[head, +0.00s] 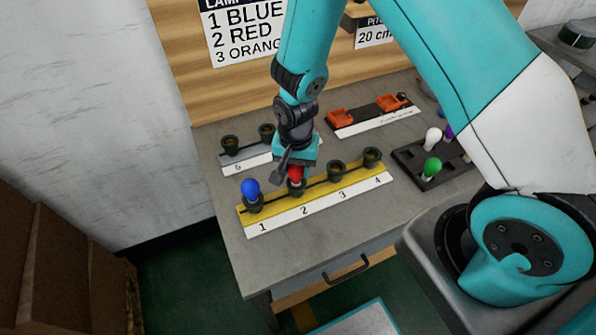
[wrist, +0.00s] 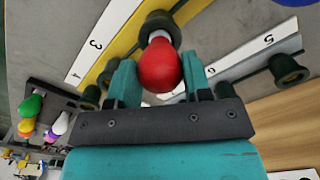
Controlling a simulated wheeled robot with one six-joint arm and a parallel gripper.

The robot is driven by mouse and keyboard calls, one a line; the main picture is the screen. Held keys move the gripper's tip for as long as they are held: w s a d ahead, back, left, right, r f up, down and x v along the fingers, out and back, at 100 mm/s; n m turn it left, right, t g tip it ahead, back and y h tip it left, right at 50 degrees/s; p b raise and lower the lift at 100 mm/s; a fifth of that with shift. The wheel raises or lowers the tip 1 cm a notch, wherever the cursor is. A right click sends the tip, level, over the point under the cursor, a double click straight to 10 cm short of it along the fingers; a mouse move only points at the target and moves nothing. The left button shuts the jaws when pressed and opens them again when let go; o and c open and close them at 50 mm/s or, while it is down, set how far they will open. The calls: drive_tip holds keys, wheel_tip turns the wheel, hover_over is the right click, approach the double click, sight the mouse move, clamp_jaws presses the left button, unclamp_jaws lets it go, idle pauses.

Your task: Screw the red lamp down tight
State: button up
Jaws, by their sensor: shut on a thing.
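The red lamp (head: 296,174) stands in socket 2 (head: 297,189) of the yellow strip (head: 318,205) in the head view. In the wrist view the red lamp (wrist: 159,66) sits between my fingers, its pale base in the dark socket (wrist: 160,27). My gripper (wrist: 157,85) is shut on the red lamp from above; it also shows in the head view (head: 291,172). The lamp looks about upright. How deep its thread sits in the socket is hidden.
A blue lamp (head: 250,188) stands in socket 1, close to my gripper. Sockets 3 (head: 336,171) and 4 (head: 373,156) are empty. A dark tray (head: 418,177) at the right holds green, white and purple lamps. A white-labelled strip with empty sockets (head: 230,146) lies behind.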

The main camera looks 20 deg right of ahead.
drive_tip(key=m, duration=0.3)
drive_tip(key=shift+m, duration=0.8)
drive_tip(key=m, duration=0.3)
drive_tip(key=shift+m, duration=1.4)
drive_tip(key=shift+f+m, duration=0.1)
drive_tip(key=shift+m, duration=1.1)
